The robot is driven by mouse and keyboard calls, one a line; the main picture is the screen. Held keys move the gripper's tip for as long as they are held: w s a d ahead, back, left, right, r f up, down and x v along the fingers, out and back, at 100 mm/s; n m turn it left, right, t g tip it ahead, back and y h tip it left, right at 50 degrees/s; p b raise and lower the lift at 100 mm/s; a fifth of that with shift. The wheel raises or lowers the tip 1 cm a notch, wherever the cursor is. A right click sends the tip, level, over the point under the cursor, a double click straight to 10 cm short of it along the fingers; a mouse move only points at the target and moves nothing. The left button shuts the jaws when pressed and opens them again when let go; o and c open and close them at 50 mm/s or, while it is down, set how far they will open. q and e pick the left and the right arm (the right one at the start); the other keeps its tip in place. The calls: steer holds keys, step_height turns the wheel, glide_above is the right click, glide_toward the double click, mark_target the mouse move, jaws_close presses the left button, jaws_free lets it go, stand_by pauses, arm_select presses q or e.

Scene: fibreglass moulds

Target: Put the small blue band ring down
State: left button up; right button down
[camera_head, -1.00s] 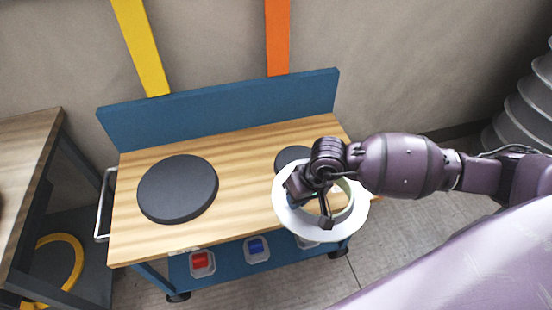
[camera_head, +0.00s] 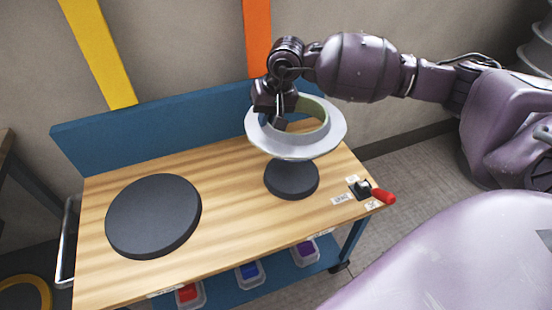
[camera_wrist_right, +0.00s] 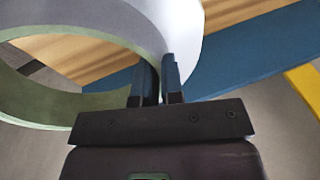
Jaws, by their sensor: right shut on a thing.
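The ring (camera_head: 330,138) looks white-grey with a wide flange and a green inner face; I see no blue on it. My right gripper (camera_head: 277,118) is shut on its wall at the left side and holds it in the air above the cart top. The small dark round pad (camera_head: 292,181) shows below the ring, partly covered by it in the head view. In the right wrist view, the ring (camera_wrist_right: 183,25) runs up to the two fingers (camera_wrist_right: 158,82), which pinch its wall. My left gripper is not in view.
A large dark round pad (camera_head: 153,215) lies on the left of the wooden cart top (camera_head: 232,200). A blue back panel (camera_head: 180,122) rises behind. Bins with red (camera_head: 188,293) and blue (camera_head: 249,270) contents are below.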

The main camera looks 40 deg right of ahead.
step_height(320, 180, down, 18)
steer(key=b, duration=0.3)
steer(key=shift+r, duration=0.15)
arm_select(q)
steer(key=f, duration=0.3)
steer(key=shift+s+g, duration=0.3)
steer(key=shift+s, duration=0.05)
